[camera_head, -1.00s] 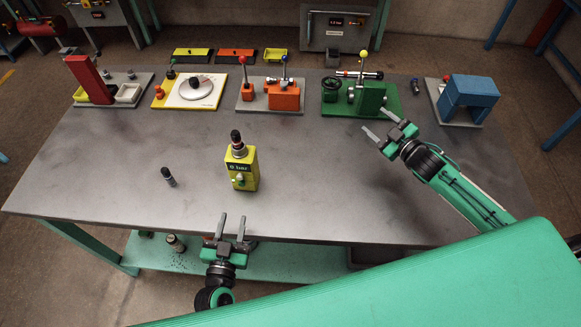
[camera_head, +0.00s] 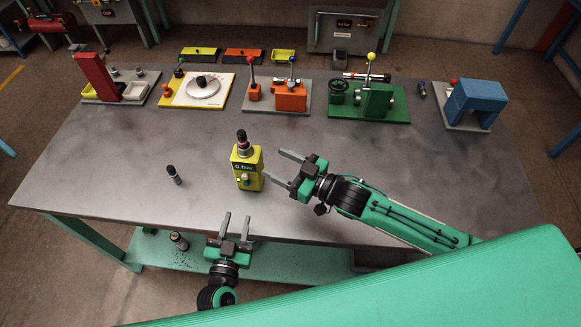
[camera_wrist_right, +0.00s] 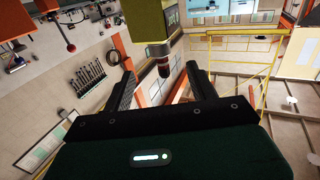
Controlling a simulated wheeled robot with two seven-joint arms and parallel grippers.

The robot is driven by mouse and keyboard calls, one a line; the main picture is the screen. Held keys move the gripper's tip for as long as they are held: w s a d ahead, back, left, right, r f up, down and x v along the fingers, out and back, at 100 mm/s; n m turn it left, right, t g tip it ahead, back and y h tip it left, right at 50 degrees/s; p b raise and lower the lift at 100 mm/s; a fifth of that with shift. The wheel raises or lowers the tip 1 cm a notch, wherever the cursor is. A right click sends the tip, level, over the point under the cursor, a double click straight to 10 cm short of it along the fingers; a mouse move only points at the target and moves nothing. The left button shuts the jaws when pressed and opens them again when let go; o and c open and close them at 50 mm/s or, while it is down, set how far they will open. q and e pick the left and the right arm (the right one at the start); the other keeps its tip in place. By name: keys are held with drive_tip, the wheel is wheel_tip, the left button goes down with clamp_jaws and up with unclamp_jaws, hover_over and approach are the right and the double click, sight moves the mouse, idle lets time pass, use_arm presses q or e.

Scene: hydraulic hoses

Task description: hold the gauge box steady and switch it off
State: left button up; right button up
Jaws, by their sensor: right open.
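The yellow-green gauge box (camera_head: 249,170) stands upright on the table, with a dark display reading in bar and a small knob on its front. A dark-tipped metal fitting (camera_head: 242,142) rises from its top. My right gripper (camera_head: 273,167) is open just right of the box, fingers pointing at it; I see no contact. In the right wrist view the box (camera_wrist_right: 146,22) is at the top, and its fitting (camera_wrist_right: 161,62) appears between the open fingers (camera_wrist_right: 160,72). My left gripper (camera_head: 237,217) is open and empty at the table's front edge, below the box.
A small dark fitting (camera_head: 174,175) stands left of the box. A row of stations lines the back, including the orange valve block (camera_head: 290,97), green unit (camera_head: 377,102) and blue arch (camera_head: 478,97).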

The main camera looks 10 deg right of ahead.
sight(250, 150)
drive_tip(key=x, duration=1.1)
drive_tip(key=c, duration=1.1)
use_arm(q)
drive_tip(key=shift+c, duration=0.7)
use_arm(e)
drive_tip(key=shift+c, duration=0.9)
use_arm(q)
clamp_jaws()
